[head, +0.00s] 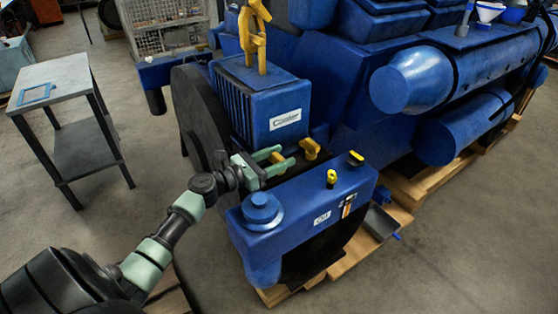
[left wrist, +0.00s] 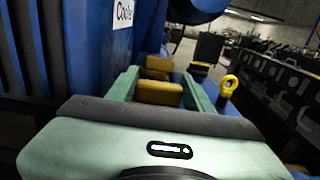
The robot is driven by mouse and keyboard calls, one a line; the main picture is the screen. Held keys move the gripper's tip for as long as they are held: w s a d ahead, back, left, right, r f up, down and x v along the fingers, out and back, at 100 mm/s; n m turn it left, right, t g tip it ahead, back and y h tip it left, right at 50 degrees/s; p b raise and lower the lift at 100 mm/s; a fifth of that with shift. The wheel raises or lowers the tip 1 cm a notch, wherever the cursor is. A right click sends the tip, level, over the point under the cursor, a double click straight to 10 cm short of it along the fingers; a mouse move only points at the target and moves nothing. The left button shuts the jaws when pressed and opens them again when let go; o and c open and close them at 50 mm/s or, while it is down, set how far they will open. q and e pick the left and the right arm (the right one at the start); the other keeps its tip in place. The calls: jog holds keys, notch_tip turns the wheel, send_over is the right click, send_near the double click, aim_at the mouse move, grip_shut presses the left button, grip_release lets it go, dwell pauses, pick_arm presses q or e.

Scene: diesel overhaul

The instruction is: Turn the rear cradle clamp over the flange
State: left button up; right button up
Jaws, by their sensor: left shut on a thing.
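My left gripper (head: 277,162) reaches in from the left, between the blue radiator-like housing and the lower blue block. Its pale green fingers are shut on a yellow clamp, the rear cradle clamp as far as I can tell. In the left wrist view the clamp (left wrist: 158,93) is a yellow block between the two fingers (left wrist: 160,88). Another yellow piece (head: 309,148) shows just beyond the fingertips in the head view; I cannot tell whether it is part of the same clamp. The flange is not clearly seen. My right gripper is not in view.
The blue housing (head: 262,105) stands behind the gripper. The lower blue block (head: 300,210) in front carries a round cap (head: 262,207) and a yellow eye (head: 331,178). A small grey table (head: 68,82) stands at left, with open floor around it.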

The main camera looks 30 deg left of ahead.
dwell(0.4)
pick_arm(q)
jog(key=o, duration=1.4)
jog(key=shift+c, duration=0.2)
jog(key=shift+s+a+f, duration=0.15)
jog(key=shift+s, duration=0.2)
jog(key=b+v, duration=0.2)
jog(key=v, duration=0.5)
